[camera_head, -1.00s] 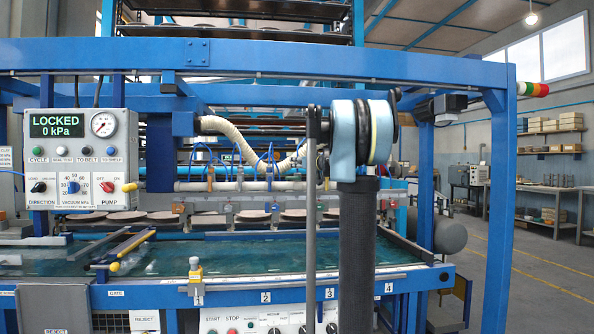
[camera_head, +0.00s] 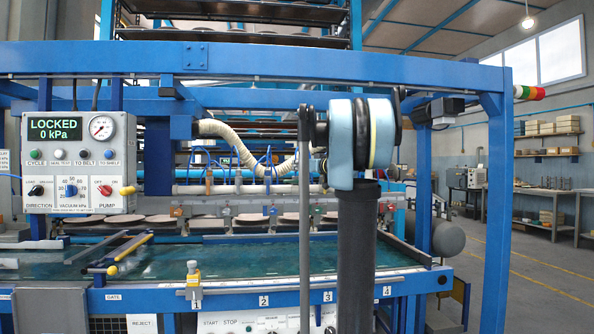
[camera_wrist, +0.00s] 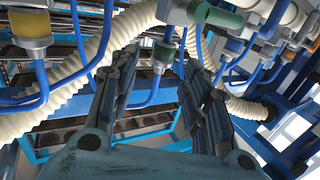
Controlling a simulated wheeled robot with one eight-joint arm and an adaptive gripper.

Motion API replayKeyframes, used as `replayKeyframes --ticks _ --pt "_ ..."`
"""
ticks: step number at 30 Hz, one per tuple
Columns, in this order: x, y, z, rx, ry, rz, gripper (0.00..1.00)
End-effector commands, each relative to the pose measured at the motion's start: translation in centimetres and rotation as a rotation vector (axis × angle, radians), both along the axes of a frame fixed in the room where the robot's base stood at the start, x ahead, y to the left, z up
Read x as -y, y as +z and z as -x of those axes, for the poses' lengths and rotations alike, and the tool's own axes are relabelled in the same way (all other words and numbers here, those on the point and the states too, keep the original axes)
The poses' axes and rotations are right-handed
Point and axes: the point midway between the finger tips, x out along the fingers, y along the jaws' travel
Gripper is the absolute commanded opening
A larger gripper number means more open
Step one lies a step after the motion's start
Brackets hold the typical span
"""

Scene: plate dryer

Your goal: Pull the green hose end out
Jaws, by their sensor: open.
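In the wrist view my gripper (camera_wrist: 160,62) is open, its two dark fingers spread and pointing up the picture. A small fitting with a dark green collar (camera_wrist: 165,53) and grey body shows in the gap between the fingertips, with a thin blue hose below it. I cannot tell how far beyond the tips it is; nothing is gripped. A second greenish fitting (camera_wrist: 216,19) is at the top, right of the fingers. In the head view a row of coloured fittings with blue hoses runs along a pale pipe (camera_head: 225,189). My arm hides part of that row, and the gripper does not show there.
Ribbed cream hoses (camera_wrist: 62,92) pass left and right of the fingers in the wrist view. Another fitting with a yellowish part (camera_wrist: 28,28) is at upper left. A blue frame beam (camera_head: 250,62) crosses above in the head view. The control panel (camera_head: 79,165) reads LOCKED, 0 kPa.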

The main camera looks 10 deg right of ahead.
Motion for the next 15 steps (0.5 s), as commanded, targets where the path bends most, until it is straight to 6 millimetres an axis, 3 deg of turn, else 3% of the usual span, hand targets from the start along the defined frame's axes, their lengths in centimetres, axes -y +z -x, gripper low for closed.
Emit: replayKeyframes --ticks 6,15 --pt "1.9 0.0 3.6 0.000 -0.003 0.000 0.43" --pt "3.1 0.0 5.9 0.000 -0.001 0.000 0.43"
